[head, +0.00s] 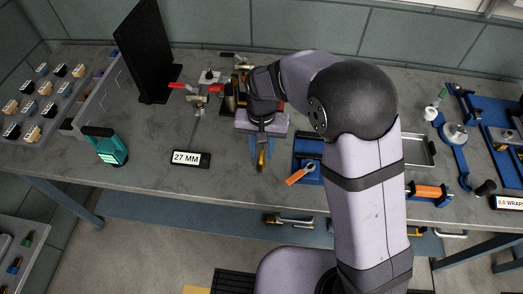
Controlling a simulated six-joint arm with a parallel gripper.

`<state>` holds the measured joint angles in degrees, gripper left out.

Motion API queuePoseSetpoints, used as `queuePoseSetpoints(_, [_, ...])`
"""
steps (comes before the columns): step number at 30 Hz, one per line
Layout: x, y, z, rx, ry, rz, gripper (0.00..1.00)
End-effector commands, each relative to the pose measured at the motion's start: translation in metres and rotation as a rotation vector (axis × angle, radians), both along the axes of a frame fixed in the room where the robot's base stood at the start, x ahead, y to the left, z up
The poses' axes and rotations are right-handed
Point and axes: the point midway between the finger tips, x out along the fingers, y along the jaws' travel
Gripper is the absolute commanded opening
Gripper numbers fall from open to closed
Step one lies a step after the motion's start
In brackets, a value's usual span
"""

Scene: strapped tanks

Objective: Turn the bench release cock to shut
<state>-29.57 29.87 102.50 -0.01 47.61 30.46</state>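A red lever handle (176,86) sits at the back of the bench, left of my arm, on small metal fittings. A second small red part (215,88) lies just right of it, beside a pale metal fitting (197,101). I cannot tell for sure which of these is the release cock, or its setting. Brass-coloured parts (230,101) behind my wrist are partly covered by it. My gripper (262,135) points down over the middle of the bench, right of the red handles. Its fingertips are not clear, and I cannot tell whether it holds anything.
A black upright panel (146,55) stands at the back left. A teal device (106,146) and a "27 MM" sign (190,159) are in front. A yellow-handled tool (262,159) lies below my gripper. A blue tray (308,149) and an orange-handled tool (299,174) are right.

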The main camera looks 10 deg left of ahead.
Motion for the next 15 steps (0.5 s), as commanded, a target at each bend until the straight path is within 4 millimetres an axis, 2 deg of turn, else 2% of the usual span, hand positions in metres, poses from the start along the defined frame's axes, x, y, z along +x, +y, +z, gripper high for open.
queuePoseSetpoints(9, [0.001,0.0,0.042,0.004,-0.006,-0.001,0.28])
queuePoseSetpoints(15, [0.001,0.0,0.061,0.003,-0.005,-0.001,0.28])
